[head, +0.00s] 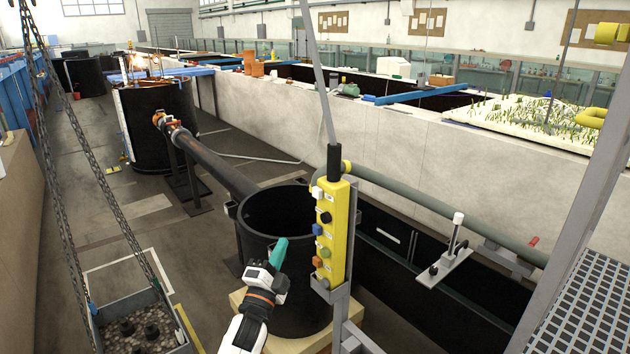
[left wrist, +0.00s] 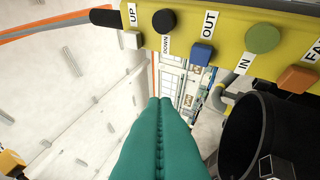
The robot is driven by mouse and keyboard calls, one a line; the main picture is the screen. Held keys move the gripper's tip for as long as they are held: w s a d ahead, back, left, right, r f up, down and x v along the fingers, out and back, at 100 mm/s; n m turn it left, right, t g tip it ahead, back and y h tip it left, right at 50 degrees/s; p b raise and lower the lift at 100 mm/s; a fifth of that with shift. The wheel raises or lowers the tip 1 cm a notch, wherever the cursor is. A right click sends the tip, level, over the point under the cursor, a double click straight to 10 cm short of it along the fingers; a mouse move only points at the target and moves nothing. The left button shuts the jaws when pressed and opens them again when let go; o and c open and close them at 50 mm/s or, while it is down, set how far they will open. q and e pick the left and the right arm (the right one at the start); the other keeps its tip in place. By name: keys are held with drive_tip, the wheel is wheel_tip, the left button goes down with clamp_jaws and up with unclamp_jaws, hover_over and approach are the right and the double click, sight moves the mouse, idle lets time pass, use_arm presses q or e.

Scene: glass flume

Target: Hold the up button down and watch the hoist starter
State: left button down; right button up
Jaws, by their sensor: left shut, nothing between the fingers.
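The yellow pendant (head: 338,245) hangs upright on a cable in front of a grey post, with several coloured buttons on its side. In the left wrist view its labelled yellow face (left wrist: 232,22) runs across the top. The white up button (left wrist: 134,38) is at its left end and also shows near the pendant's top in the head view (head: 316,192). The black down button (left wrist: 163,20) is beside it. My left gripper (head: 282,242), with green fingers, is shut and empty, left of the pendant's lower half. Its fingertips (left wrist: 160,100) appear apart from the buttons. I cannot pick out the hoist starter.
A black open tank (head: 300,318) stands behind and below my left gripper. A grey pipe (head: 215,160) runs back from it. Chains (head: 85,150) hold a tray of stones (head: 118,308) at left. Metal grating (head: 590,310) lies at right.

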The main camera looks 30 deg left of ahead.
use_arm(q)
wheel_tip(320, 180, up, 9)
drive_tip(key=s+a+m+t+y+p, duration=0.1)
drive_tip(key=t, duration=0.1)
drive_tip(key=shift+s+r, duration=0.2)
drive_tip(key=shift+s, duration=0.2)
drive_tip(key=b, duration=0.3)
approach(317, 193)
drive_tip(key=w+a+r, duration=0.3)
drive_tip(key=w+r, duration=0.1)
drive_tip(key=shift+w+a+f, duration=0.15)
drive_tip(key=shift+w+f, duration=0.05)
drive_tip(key=shift+w, duration=0.05)
idle(1.0)
drive_tip(key=shift+w, duration=0.1)
drive_tip(key=shift+w+d+b, duration=0.2)
drive_tip(key=shift+w+b, duration=0.1)
drive_tip(key=shift+b, duration=0.15)
